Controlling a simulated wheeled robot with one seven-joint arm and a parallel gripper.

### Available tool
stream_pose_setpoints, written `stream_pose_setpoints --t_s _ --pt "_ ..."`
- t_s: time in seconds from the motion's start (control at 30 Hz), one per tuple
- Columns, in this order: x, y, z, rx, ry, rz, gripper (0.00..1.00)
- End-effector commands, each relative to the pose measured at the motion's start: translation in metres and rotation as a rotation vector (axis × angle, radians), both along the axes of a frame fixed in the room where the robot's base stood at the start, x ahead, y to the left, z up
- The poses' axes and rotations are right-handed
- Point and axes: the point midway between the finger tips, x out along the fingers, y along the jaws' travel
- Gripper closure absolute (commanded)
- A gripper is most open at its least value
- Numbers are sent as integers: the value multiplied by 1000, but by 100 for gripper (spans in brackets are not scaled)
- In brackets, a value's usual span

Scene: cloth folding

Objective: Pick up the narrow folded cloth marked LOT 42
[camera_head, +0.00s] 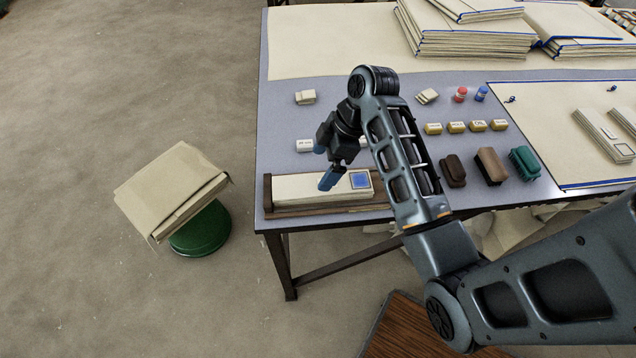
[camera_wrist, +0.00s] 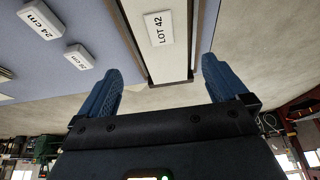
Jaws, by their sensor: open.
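The narrow folded cloth (camera_head: 298,188) is a cream strip lying in a long brown wooden holder (camera_head: 267,192) at the table's front left edge. A blue square shows near its right end. In the wrist view the cloth (camera_wrist: 172,62) carries a white label reading LOT 42 (camera_wrist: 160,28); I cannot make out this label in the head view. My gripper (camera_head: 328,181) is open, its blue fingers in front of the cloth in the head view. In the wrist view my gripper (camera_wrist: 160,72) has one finger on each side of the strip, apart from it. The exact height gap is unclear.
White size blocks (camera_head: 304,145) lie behind the holder; the wrist view shows a block marked 24 cm (camera_wrist: 40,19). Brown and green blocks (camera_head: 490,165) stand to the right. Folded cloths (camera_head: 465,35) are stacked at the back. A green stool (camera_head: 203,235) bears cloth at left.

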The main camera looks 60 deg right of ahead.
Motion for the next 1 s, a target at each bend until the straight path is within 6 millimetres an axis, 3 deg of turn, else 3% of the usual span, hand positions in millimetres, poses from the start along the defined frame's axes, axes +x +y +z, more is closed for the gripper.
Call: stream_pose_setpoints --t_s 0.5,0.77,1.0 --pt "15 21 -55 0 1 -1 0" --pt "17 22 -58 -2 0 -2 0" --pt "16 22 -58 -2 0 -2 21"
